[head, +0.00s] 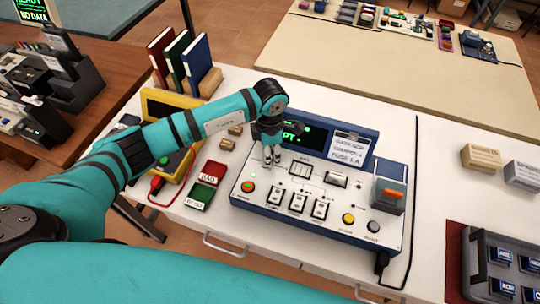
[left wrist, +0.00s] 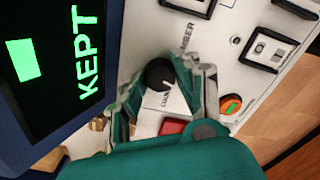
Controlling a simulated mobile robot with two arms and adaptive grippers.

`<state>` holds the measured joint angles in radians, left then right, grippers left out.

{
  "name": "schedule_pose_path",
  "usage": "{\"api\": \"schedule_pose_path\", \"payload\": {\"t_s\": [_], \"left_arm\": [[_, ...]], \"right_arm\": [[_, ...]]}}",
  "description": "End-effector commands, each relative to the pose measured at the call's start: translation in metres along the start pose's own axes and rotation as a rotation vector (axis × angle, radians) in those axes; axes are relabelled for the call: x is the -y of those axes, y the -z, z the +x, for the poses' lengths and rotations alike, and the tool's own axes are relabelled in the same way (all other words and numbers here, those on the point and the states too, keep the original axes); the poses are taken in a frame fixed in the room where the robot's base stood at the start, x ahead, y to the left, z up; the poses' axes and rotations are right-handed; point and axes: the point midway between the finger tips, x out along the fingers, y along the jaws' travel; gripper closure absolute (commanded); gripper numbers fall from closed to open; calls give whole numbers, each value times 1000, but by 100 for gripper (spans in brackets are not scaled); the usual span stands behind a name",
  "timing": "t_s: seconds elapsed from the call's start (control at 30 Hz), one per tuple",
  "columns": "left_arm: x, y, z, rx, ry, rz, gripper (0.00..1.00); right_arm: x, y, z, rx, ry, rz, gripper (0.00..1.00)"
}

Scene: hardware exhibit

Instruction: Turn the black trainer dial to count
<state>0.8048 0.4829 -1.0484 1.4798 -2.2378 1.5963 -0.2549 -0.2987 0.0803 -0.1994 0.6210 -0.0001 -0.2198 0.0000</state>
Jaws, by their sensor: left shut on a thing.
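The black trainer dial (left wrist: 158,75) is a small round knob with a white mark, on the white face of the trainer panel (head: 345,222). My left gripper (head: 270,163) points down at the panel's upper left, just in front of the screen, and hides the dial in the head view. In the left wrist view its fingers (left wrist: 160,82) stand on both sides of the dial, shut on it. Lettering beside the dial is partly covered and hard to read. The panel screen (left wrist: 55,55) shows KEPT in green. My right gripper is not in view.
An orange button (head: 248,186), several switches and a yellow button (head: 348,218) share the panel. Red (head: 213,172) and green (head: 201,195) trays and a yellow meter (head: 165,105) lie left. Books stand behind. Small boxes (head: 481,158) and a dark tray (head: 500,250) are right.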

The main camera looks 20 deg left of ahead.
Motion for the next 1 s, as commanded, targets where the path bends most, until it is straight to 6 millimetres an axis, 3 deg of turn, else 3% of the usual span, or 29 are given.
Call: {"api": "schedule_pose_path", "payload": {"t_s": [0.1, 0.5, 1.0], "left_arm": [[-2, 0, 5, 1, -5, 105, 100], [-1, -1, 4, 1, -4, 410, 100], [0, -1, 0, 1, -1, 557, 100]], "right_arm": [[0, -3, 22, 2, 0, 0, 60], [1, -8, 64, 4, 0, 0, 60], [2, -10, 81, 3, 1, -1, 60]]}}
